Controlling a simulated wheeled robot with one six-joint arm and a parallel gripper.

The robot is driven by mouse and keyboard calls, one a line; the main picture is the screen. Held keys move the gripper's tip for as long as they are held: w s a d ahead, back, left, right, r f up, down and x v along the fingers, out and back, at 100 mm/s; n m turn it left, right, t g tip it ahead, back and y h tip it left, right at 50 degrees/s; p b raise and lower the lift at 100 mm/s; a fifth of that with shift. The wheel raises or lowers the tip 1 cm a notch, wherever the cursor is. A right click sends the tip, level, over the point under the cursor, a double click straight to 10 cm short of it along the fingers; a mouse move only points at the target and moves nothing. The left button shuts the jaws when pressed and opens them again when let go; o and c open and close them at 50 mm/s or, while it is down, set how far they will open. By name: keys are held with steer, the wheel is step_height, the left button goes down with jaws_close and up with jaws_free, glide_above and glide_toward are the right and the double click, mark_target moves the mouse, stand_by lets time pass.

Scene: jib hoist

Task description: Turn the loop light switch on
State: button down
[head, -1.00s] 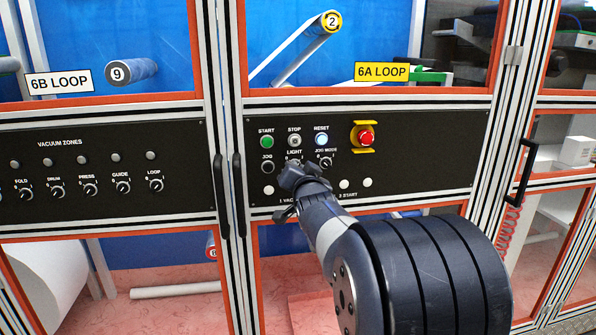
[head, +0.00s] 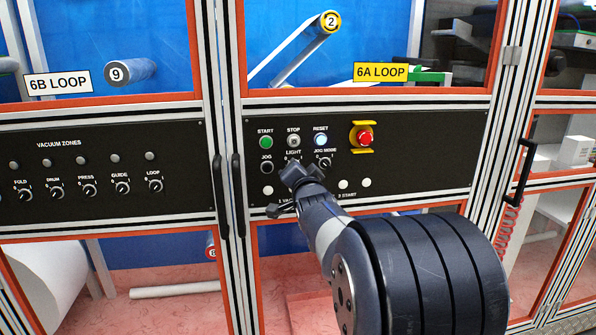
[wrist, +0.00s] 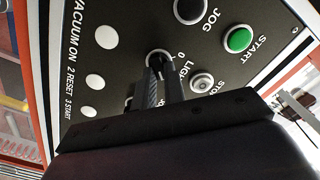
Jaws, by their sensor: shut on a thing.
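The light switch (wrist: 158,57) is a dark rotary knob on the black control panel, under the LIGHT label. In the wrist view my gripper (wrist: 161,66) has its jaws shut on the knob, and the fingers cover most of it. A "0" mark shows beside the knob; the knob's exact angle is hidden. In the head view my gripper (head: 291,178) reaches the panel just below the LIGHT label and hides the switch.
Around the switch are the green START button (head: 266,143), STOP button (head: 293,141), lit RESET button (head: 320,140), JOG button (head: 267,167), JOG MODE knob (head: 324,163) and red emergency stop (head: 365,138). Black door handles (head: 237,195) stand to the left.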

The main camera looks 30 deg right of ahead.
steer(key=c, duration=1.5)
jaws_free()
steer(key=b+v, duration=0.1)
steer(key=v, duration=0.9)
steer(key=shift+s+a+b, duration=0.1)
steer(key=shift+s+b, duration=0.2)
steer(key=shift+s, duration=0.1)
steer(key=shift+w, duration=0.1)
steer(key=p+x, duration=0.1)
steer(key=x, duration=0.9)
steer(key=shift+w+p, duration=0.3)
steer(key=shift+w, duration=0.05)
steer(key=shift+s, duration=0.1)
